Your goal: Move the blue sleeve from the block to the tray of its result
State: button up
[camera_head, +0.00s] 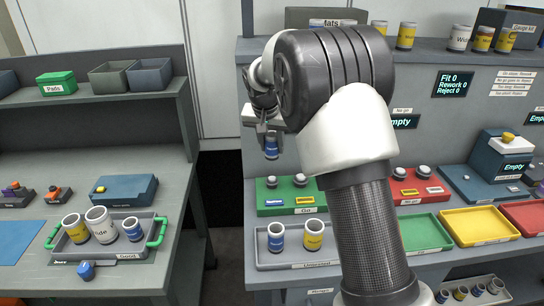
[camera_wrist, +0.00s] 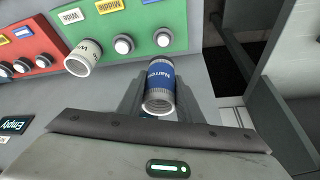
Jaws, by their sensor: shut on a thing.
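My gripper (camera_head: 270,132) is shut on a blue sleeve (camera_head: 272,147), held upright in the air above the left end of the green block (camera_head: 290,210). In the wrist view the blue sleeve (camera_wrist: 161,82) sits between the fingers, apart from the block (camera_wrist: 185,15). Two bare posts show on the green block. A white sleeve (camera_wrist: 83,58) appears to stand at its wide post; my arm hides that spot in the head view. A green tray (camera_head: 425,233), a yellow tray (camera_head: 480,224) and a red tray (camera_head: 526,214) lie at the right.
A grey tray (camera_head: 285,263) in front of the green block holds a blue and a yellow sleeve. A red block (camera_head: 418,188) stands right. On the left bench, a green-handled tray (camera_head: 110,250) holds three sleeves. The sign (camera_head: 452,85) reads Fit 0, Rework 0, Reject 0.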

jog(key=shift+r, duration=0.4)
jog(key=shift+r, duration=0.1)
jog(key=shift+r+p, duration=1.7)
jog(key=shift+r, duration=0.5)
jog(key=shift+d+f, duration=0.1)
